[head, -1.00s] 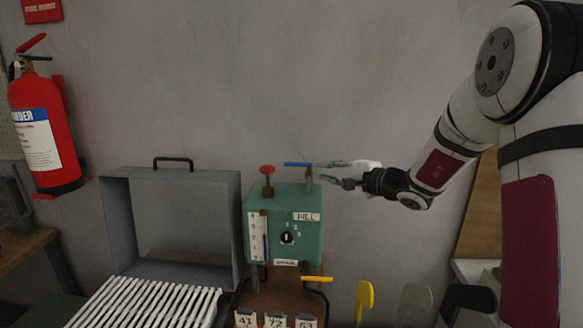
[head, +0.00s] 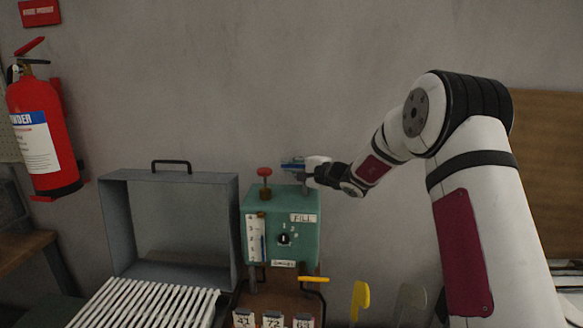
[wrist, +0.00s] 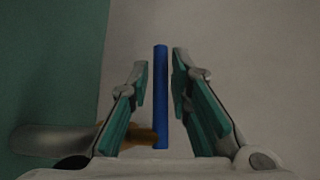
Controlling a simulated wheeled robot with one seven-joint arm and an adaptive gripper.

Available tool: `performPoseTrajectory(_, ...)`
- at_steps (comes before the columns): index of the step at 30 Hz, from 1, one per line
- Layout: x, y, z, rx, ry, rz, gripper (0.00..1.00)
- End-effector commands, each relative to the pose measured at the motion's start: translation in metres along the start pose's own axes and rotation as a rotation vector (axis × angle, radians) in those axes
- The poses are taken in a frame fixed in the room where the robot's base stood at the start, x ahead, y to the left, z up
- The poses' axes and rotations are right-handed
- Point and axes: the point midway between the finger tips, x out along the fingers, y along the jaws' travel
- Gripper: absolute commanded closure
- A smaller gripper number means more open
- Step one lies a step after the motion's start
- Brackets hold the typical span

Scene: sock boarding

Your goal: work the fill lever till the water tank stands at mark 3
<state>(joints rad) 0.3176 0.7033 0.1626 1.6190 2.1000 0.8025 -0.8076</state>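The teal water tank box (head: 305,235) stands in the middle of the head view, with a FILL label on its front. Its white gauge (head: 250,232) carries numbered marks and a blue column; the exact level is too small to read. The blue fill lever (head: 288,163) sticks out at the top right of the box, level. My gripper (head: 297,165) is at this lever. In the wrist view the lever (wrist: 160,100) runs between the fingers of my gripper (wrist: 161,72), with a gap visible on each side. The gripper is open and partly hides the lever in the head view.
A red knob (head: 265,172) stands on the box top. A yellow-handled lever (head: 314,279) sits below the box. A grey open-lidded case (head: 180,225) and a white slatted rack (head: 145,303) lie to the left. A yellow hook-shaped form (head: 360,298) stands to the right.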

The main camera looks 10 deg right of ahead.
Motion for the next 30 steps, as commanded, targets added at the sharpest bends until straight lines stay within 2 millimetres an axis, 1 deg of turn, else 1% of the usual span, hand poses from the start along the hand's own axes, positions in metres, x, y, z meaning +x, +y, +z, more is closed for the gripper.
performPoseTrajectory(7,0.0012,-0.0002,0.0002,0.000,0.000,0.000,0.81)
performPoseTrajectory(8,0.0011,-0.0002,0.0002,0.000,0.000,0.000,0.83)
performPoseTrajectory(9,0.0011,-0.0001,0.0003,0.000,0.000,0.000,0.92)
performPoseTrajectory(10,0.0011,-0.0001,0.0003,0.000,0.000,0.000,0.99)
performPoseTrajectory(11,0.0011,-0.0001,0.0003,0.000,0.000,0.000,1.00)
performPoseTrajectory(20,0.0010,0.0002,-0.0005,-0.004,-0.011,0.000,1.00)
performPoseTrajectory(23,0.0009,0.0006,-0.0003,-0.011,-0.048,0.002,1.00)
performPoseTrajectory(30,-0.0032,0.0034,0.0026,-0.032,-0.196,0.023,1.00)
